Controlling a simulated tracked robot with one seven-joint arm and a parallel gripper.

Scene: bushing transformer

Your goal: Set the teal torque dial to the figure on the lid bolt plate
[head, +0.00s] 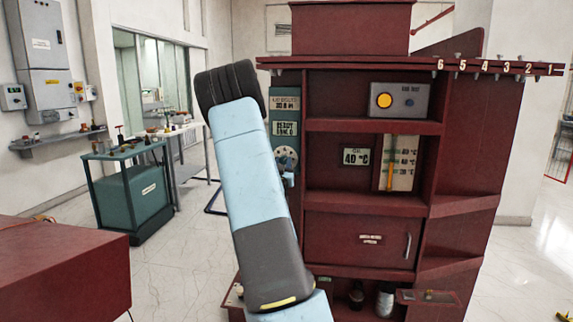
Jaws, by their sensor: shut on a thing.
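A pale plate (285,101) is on the narrow panel at the left of the dark red cabinet. Its top line seems to end in "BOLTS", but its figure is too small to read surely. Lower on this panel is a round teal-grey dial face (286,157), partly covered by my arm; its setting cannot be read. A small blue part (288,180) shows just below it at my arm's edge; I cannot tell what it is. My light blue arm rises across the picture in front of the panel. My gripper is not seen; my arm may hide it.
The cabinet (472,150) has a "40 °C" plate (356,156), a gauge (399,163), a grey box with a yellow lamp (400,100) and a closed door (358,240). Numbered bolts line its top flange. A teal bench (128,190) stands left.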

